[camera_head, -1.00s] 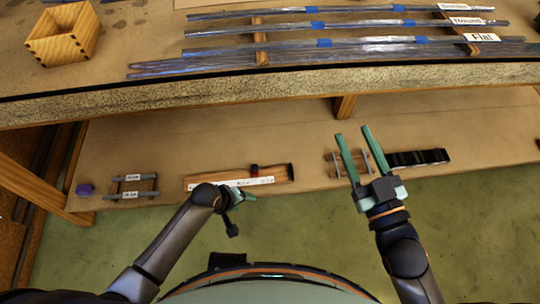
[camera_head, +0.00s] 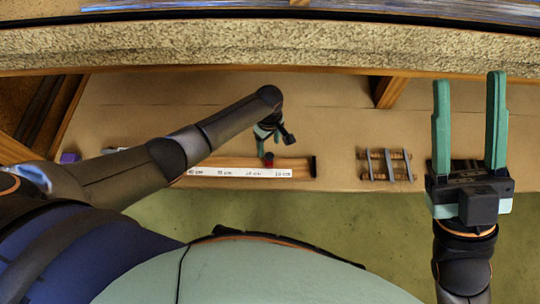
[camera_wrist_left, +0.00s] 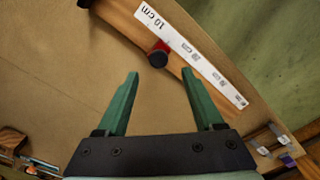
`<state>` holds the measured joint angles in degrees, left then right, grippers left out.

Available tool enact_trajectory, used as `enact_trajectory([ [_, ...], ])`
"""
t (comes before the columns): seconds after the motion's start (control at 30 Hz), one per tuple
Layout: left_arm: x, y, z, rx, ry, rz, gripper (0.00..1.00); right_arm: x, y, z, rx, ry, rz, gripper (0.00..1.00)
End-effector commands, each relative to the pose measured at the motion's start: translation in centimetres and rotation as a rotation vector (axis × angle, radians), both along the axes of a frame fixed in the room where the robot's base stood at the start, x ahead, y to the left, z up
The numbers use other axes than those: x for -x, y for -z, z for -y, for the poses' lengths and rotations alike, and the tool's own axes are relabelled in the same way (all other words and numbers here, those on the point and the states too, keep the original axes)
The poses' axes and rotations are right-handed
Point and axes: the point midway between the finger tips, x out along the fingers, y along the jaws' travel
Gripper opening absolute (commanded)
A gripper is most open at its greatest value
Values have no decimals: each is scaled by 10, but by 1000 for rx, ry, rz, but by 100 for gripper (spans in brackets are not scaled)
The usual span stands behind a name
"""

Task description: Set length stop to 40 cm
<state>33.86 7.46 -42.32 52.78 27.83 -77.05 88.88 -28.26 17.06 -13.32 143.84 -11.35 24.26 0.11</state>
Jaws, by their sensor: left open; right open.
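The length stop is a wooden rail (camera_head: 235,162) with a white scale strip (camera_head: 238,173), on the lower shelf. Its marks run from 40 cm at the left to 10 cm at the right. A red slider with a dark knob (camera_head: 268,159) sits between the 20 cm and 10 cm marks. In the left wrist view the knob (camera_wrist_left: 158,57) lies just beyond and between my fingertips, near the 10 cm label. My left gripper (camera_wrist_left: 160,74) is open and empty, on the shelf side of the rail. My right gripper (camera_head: 468,80) is open and empty at the right.
A small rack with grey bars (camera_head: 386,165) stands right of the rail. A purple object (camera_head: 70,157) is at the far left of the shelf. The upper bench edge (camera_head: 260,45) runs above. Bare shelf lies behind the rail.

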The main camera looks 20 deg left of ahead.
Motion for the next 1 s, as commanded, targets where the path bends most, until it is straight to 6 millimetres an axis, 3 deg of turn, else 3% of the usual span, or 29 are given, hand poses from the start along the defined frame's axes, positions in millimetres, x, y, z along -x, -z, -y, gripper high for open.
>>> enact_trajectory([
  [0.03, 0, 18, 0, 0, 1, 1, 69, 0, 15, -1, -4, -8, -6, 50],
  [0.1, -1, 31, 0, 0, 1, 1, 69, -1, 24, -2, -11, -19, -15, 50],
  [0.33, 0, 59, 1, 2, 2, 1, 69, -2, 45, -4, -9, -28, -32, 50],
  [0.8, -1, 66, 1, 1, 2, 3, 69, -2, 50, -6, 2, -23, -33, 50],
  [1.0, -1, 66, 1, 1, 2, 3, 46, -2, 50, -5, -1, -23, -33, 50],
])
